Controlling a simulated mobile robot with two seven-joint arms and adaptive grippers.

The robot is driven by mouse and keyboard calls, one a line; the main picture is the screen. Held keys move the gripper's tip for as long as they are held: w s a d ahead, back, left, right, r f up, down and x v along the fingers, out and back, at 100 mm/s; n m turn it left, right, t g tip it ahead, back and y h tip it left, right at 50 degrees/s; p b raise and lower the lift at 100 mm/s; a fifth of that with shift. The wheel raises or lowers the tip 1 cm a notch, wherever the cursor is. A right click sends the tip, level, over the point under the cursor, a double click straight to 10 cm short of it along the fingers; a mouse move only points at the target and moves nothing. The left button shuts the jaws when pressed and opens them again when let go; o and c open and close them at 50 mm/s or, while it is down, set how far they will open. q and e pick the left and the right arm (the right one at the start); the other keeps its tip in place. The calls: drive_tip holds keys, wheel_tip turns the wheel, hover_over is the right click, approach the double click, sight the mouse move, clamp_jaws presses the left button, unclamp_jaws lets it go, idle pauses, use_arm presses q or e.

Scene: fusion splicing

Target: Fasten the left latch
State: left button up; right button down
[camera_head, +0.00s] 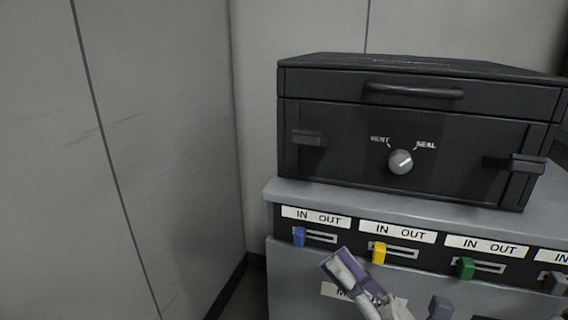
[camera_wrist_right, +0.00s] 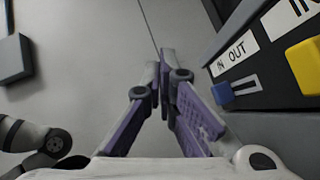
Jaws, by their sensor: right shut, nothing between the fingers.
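The black case (camera_head: 350,160) stands closed on the grey cabinet. The left latch (camera_head: 308,138) is a small dark block on the left of its front, below the lid seam. It appears to stick out from the front; I cannot tell its exact angle. My right gripper (camera_head: 337,263) is low in front of the cabinet, below and a little right of the left latch, apart from it. In the right wrist view its purple-padded fingers (camera_wrist_right: 166,62) are shut with nothing between them. My left gripper is not clearly in view.
The right latch (camera_head: 515,163) juts from the case front. A knob (camera_head: 400,162) between the latches points towards SEAL. Below, the cabinet (camera_head: 400,212) has several IN/OUT slots with blue (camera_head: 299,236), yellow (camera_head: 379,252) and green (camera_head: 466,267) tabs. A wall (camera_head: 150,150) stands left.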

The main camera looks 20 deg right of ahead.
sight(312, 140)
use_arm(q)
drive_tip(key=shift+d+r, duration=0.1)
drive_tip(key=shift+r, duration=0.2)
use_arm(e)
drive_tip(key=shift+w+d+r+m+t+h, duration=0.15)
drive_tip(key=shift+d+r+m+t+h, duration=0.3)
drive_tip(key=shift+r+t, duration=0.2)
drive_tip(key=shift+r, duration=0.1)
use_arm(q)
drive_tip(key=shift+p+v, duration=0.95)
drive_tip(key=shift+p, duration=0.15)
use_arm(e)
drive_tip(key=d+r+x, duration=0.1)
drive_tip(key=d+x, duration=0.1)
drive_tip(key=x, duration=1)
drive_tip(key=shift+a+r, duration=0.2)
drive_tip(key=shift+r, duration=0.45)
use_arm(q)
drive_tip(key=shift+s+r, duration=0.2)
drive_tip(key=shift+r, duration=0.05)
use_arm(e)
drive_tip(key=shift+r, duration=0.1)
